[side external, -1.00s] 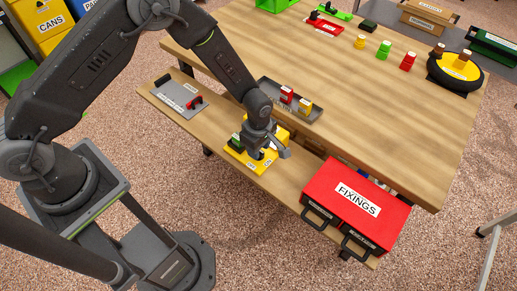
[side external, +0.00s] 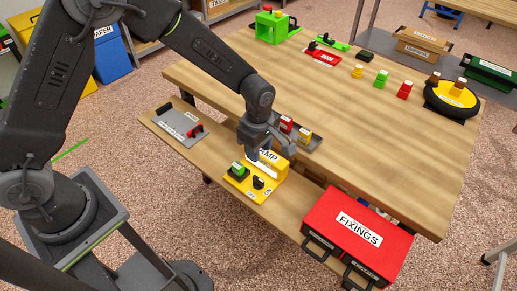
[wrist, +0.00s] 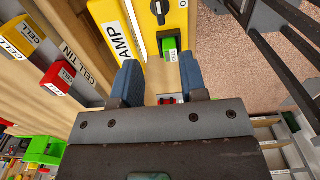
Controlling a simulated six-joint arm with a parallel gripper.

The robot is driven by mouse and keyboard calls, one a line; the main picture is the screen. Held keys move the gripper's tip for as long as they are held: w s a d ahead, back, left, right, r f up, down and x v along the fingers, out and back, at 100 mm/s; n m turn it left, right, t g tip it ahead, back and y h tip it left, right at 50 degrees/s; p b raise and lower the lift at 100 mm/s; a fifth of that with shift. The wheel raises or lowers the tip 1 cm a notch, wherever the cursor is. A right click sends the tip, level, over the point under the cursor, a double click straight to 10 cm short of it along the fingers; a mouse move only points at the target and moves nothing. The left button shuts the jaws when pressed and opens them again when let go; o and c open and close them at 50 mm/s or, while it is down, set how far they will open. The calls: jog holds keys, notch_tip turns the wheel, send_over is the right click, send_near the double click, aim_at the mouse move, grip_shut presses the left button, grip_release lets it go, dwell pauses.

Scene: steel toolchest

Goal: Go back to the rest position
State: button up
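My gripper (side external: 265,150) is above the yellow lamp unit (side external: 235,183) on the lower front shelf, with nothing held. In the wrist view my gripper (wrist: 160,80) shows two blue fingertips set apart, with empty space between them. The lamp unit has a green block (side external: 238,168) and a black knob (side external: 258,182); its upright part, lettered "AMP" in what shows, is partly hidden behind my gripper. In the wrist view the black knob (wrist: 159,10) and the green block (wrist: 170,48) lie beyond the fingertips, apart from them.
A grey cell tin (side external: 316,143) with red and yellow cells lies right of my gripper. A grey plate (side external: 180,124) with a red handle is to the left. A red FIXINGS chest (side external: 375,220) stands at front right. The middle of the wooden bench (side external: 330,90) is clear.

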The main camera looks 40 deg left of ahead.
jog(key=s+a+r+m+t, duration=0.1)
jog(key=s+a+r+m, duration=0.25)
jog(key=r, duration=0.45)
jog(key=s+a+r+m+t, duration=0.1)
jog(key=s+a+r+m, duration=0.2)
jog(key=r, duration=0.6)
jog(key=s+a+r+m+t, duration=0.1)
jog(key=s+a+r+m, duration=0.1)
jog(key=s+m, duration=0.4)
jog(key=s+a+r+m+t, duration=0.2)
jog(key=s+r+m, duration=0.3)
jog(key=s, duration=0.3)
jog(key=shift+s+a+m+t, duration=0.25)
jog(key=shift+a+m+t, duration=0.1)
jog(key=shift+a, duration=0.5)
jog(key=shift+o, duration=0.3)
